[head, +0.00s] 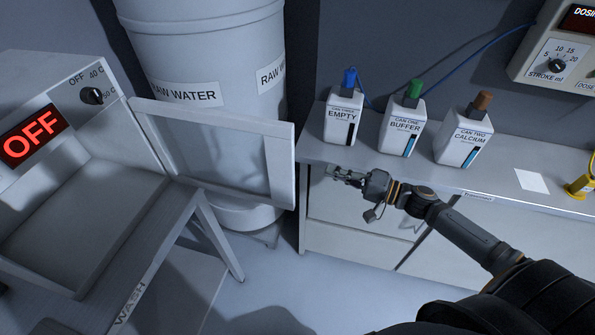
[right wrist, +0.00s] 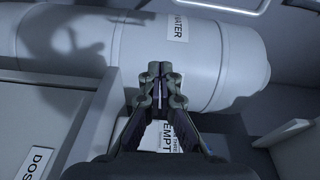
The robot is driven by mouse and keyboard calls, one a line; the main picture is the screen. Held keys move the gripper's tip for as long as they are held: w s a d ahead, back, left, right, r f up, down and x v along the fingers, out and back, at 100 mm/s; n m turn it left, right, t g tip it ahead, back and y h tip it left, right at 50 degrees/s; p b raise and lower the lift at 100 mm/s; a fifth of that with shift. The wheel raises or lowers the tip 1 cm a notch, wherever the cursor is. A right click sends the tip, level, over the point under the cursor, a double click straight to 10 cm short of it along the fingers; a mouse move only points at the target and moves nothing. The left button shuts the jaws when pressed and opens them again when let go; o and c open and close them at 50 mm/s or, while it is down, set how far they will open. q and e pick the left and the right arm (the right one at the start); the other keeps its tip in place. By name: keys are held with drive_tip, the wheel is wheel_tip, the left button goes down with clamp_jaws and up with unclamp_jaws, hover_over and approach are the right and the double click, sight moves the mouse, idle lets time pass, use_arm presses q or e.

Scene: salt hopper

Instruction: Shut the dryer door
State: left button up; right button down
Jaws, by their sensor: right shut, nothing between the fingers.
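The dryer (head: 60,130) stands at the left in the head view, with a red "OFF" display and a dial. Its door (head: 280,165), a pale frame around a clear pane, stands open and swung out to the right, in front of the water tank. In the right wrist view a pale frame edge at the top right may be the door; I cannot tell. My right gripper (head: 345,175) is shut and empty, to the right of the door's free edge and apart from it, by the counter's front edge. It also shows in the right wrist view (right wrist: 158,68). My left gripper is not in view.
The raw water tank (head: 205,55) stands behind the door. Cans marked empty (head: 343,118), buffer (head: 402,128) and calcium (head: 462,138) stand on the counter (head: 330,153) behind my right gripper. Open floor (head: 265,290) lies below the door.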

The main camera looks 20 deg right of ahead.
drive_tip(key=w+a+r, duration=0.3)
drive_tip(key=w+a, duration=0.4)
drive_tip(key=a, duration=0.1)
drive_tip(key=shift+y, duration=0.3)
drive_tip(key=s, duration=0.1)
drive_tip(key=s+a+f+p, duration=0.1)
drive_tip(key=s+p, duration=0.1)
drive_tip(key=s, duration=0.1)
drive_tip(key=shift+a+f, duration=0.15)
drive_tip(key=shift+a, duration=0.15)
drive_tip(key=shift+w, duration=0.1)
